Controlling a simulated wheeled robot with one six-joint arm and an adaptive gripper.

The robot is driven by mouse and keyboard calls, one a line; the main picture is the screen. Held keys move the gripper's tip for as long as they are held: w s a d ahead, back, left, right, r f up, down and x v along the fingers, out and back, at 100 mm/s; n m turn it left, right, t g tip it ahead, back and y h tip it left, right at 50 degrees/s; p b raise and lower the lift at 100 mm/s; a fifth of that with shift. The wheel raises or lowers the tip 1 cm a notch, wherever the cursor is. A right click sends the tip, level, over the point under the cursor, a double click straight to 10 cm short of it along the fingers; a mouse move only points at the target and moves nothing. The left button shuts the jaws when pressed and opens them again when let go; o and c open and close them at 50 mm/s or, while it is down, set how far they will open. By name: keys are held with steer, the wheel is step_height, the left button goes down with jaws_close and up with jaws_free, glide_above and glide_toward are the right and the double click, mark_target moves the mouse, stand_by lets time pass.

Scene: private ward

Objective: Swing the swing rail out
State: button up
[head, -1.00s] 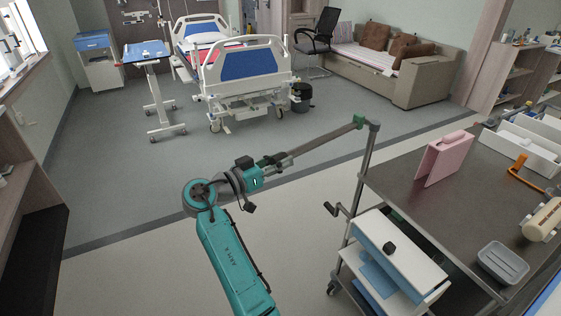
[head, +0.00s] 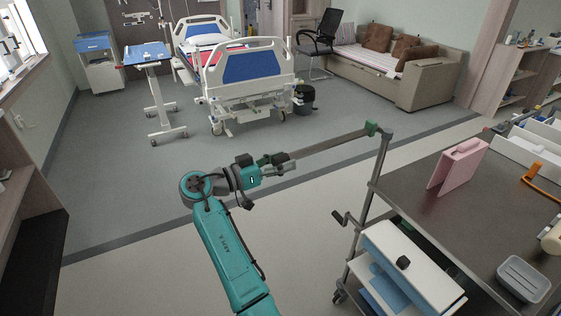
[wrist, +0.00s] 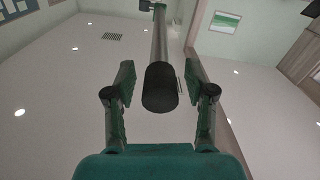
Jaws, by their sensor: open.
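The swing rail (head: 333,142) is a slim grey bar. It runs from a green joint on top of the cart's corner post (head: 378,160), out over the floor to the left. My gripper (head: 290,158) is open at the rail's free end, with its fingers on either side of it. In the wrist view, the rail's dark round end (wrist: 160,88) sits between the two open fingers of my gripper (wrist: 160,85), with a gap on each side. No finger contact shows.
The cart top (head: 425,215) carries a pink folder (head: 459,166) and a grey tray (head: 523,279). A crank handle and an open white drawer (head: 400,245) stick out below. The floor (head: 150,205) left of the cart is clear up to the bed (head: 247,75).

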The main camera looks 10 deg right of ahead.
steer(key=v, duration=1.2)
steer(key=shift+r, duration=0.1)
